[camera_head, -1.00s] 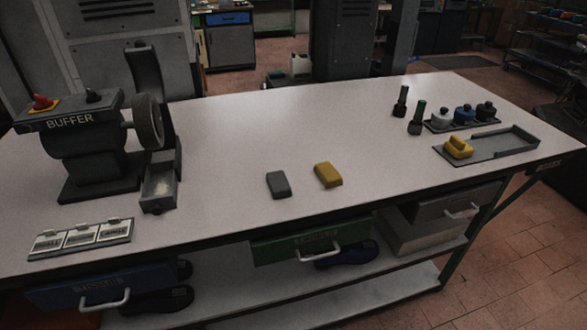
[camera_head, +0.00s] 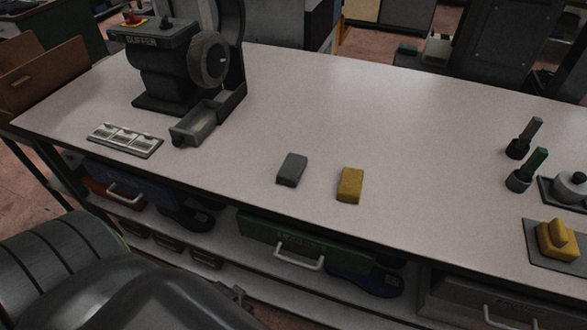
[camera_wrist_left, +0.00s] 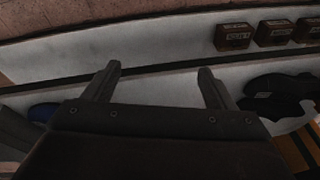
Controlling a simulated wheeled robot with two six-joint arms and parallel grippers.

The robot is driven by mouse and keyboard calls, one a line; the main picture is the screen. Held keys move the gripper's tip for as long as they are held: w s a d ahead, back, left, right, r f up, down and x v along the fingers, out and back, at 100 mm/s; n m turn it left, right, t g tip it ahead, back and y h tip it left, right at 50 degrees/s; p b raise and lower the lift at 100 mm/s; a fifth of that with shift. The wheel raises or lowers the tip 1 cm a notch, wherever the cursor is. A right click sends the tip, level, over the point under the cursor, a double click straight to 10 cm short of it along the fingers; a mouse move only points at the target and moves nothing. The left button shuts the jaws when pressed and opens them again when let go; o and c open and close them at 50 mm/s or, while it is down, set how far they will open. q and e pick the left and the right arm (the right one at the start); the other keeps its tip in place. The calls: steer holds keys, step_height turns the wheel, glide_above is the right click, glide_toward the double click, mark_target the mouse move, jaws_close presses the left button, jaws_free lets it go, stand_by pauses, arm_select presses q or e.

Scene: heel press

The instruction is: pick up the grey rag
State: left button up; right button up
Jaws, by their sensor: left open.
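The grey rag (camera_head: 291,169) is a small folded block lying flat on the white workbench (camera_head: 400,130), near its front edge. A yellow rag (camera_head: 350,185) of similar shape lies just to its right, apart from it. My left gripper (camera_wrist_left: 157,85) is open and empty in the left wrist view, its two dark fingers spread over the lower shelf area. The grey rag does not show in that view. In the head view my left arm is at the lower left, below and in front of the bench, well away from the rag. My right gripper is not in view.
A buffer machine (camera_head: 165,70) with a wheel and a small open tray stands at the back left. A panel of three labelled plates (camera_head: 125,139) lies at the front left. The bench around the rags is clear.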

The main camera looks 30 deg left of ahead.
arm_select(q)
steer(key=w+d+r+n+t+y, duration=0.1)
steer(key=w+r+t, duration=0.25)
steer(key=r, duration=0.75)
steer(key=w+d+r+t, duration=0.1)
steer(key=w+r+t, duration=0.3)
steer(key=r, duration=0.8)
steer(key=w+d+r+n+t+y, duration=0.1)
steer(key=w+r+t, duration=0.3)
steer(key=r, duration=0.7)
steer(key=g, duration=0.1)
glide_toward(287, 175)
steer(key=x, duration=0.6)
steer(key=shift+f, duration=0.25)
steer(key=shift+w+a+p, duration=0.15)
steer(key=shift+w+p, duration=0.3)
steer(key=shift+w, duration=0.1)
steer(key=shift+p+x, duration=0.45)
steer(key=shift+x, duration=1.6)
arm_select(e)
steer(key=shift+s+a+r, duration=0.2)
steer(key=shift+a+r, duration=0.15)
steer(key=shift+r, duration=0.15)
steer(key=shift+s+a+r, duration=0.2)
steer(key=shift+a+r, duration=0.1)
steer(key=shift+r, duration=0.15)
